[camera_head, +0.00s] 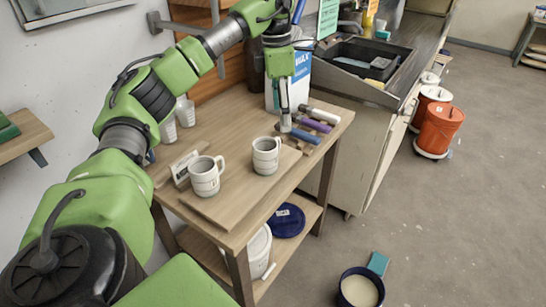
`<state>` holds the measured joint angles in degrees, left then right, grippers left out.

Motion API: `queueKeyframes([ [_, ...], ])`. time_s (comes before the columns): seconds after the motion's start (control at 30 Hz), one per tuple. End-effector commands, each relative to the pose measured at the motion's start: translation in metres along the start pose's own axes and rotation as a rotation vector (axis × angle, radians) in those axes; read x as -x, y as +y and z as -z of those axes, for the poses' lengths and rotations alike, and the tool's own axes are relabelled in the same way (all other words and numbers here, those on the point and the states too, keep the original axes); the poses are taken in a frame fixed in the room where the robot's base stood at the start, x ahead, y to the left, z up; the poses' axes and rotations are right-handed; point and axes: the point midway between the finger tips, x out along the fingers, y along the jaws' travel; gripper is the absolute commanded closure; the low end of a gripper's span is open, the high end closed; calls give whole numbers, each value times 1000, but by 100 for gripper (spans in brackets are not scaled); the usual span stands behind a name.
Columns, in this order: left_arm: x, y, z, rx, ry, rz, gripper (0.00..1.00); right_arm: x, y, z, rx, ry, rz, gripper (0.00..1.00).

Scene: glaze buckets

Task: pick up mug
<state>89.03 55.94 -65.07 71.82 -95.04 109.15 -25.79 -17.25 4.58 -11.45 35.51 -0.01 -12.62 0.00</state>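Two white mugs stand upright on a wooden board on the small wooden table. The nearer mug (205,177) is on the left, its handle toward the upper right. The other mug (265,157) is farther back to the right, its handle also on its right side. My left arm reaches in from the left and over the table. My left gripper (285,122) points down just behind and right of the farther mug, apart from it in the picture. Its fingers look close together from this side, and I cannot tell whether they are shut. My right gripper is out of view.
Several handled tools (314,126) lie on the table right of my gripper, with a white-and-blue box (299,84) behind. A small sign (184,168) stands left of the mugs. A sink counter (372,98) stands right. Orange bucket (438,128) and a cream-filled bucket (359,290) are on the floor.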

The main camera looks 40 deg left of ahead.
Motion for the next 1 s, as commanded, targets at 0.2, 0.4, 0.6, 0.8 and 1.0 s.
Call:
queueKeyframes([
  [0.2, 12, 12, 37, 46, 86, -26, 32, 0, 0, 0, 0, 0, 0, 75],
  [0.4, -26, 12, 41, 44, 88, -24, 32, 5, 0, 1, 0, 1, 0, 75],
  [0.6, -57, 13, 42, 44, 84, -24, 32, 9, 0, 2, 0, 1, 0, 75],
  [0.8, -70, 13, 44, 44, 83, -24, 32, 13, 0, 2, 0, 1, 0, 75],
  [1.0, -98, 14, 50, 43, 83, -23, 32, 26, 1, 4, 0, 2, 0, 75],
])
